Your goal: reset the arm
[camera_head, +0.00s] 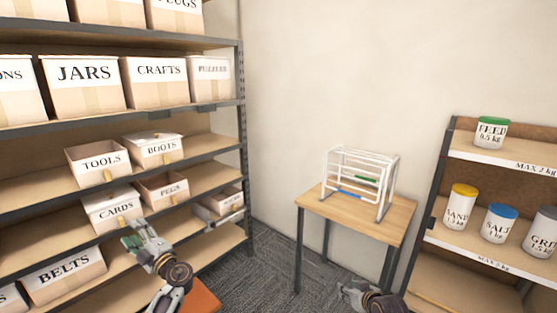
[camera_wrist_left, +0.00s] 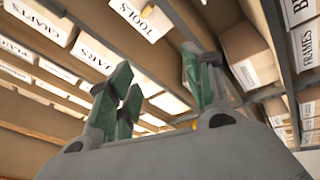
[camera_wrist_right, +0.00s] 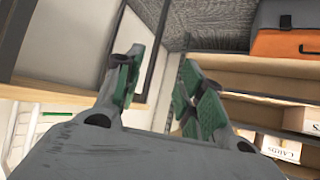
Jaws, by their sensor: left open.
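My left gripper (camera_head: 136,238) is in front of the left shelf, near the box labelled CARDS (camera_head: 113,209). Its green-padded fingers are spread apart and empty in the left wrist view (camera_wrist_left: 160,90). My right arm shows at the bottom of the head view, right of centre, with its fingertips hard to make out there. In the right wrist view the right gripper (camera_wrist_right: 155,90) has its green-padded fingers apart with nothing between them.
The left shelf (camera_head: 120,120) holds several labelled boxes. A small wooden table (camera_head: 340,214) carries a white wire rack (camera_head: 385,190). The right shelf (camera_head: 480,156) holds several labelled jars. An orange case (camera_wrist_right: 285,43) lies low by the left shelf. Carpet between is mostly clear.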

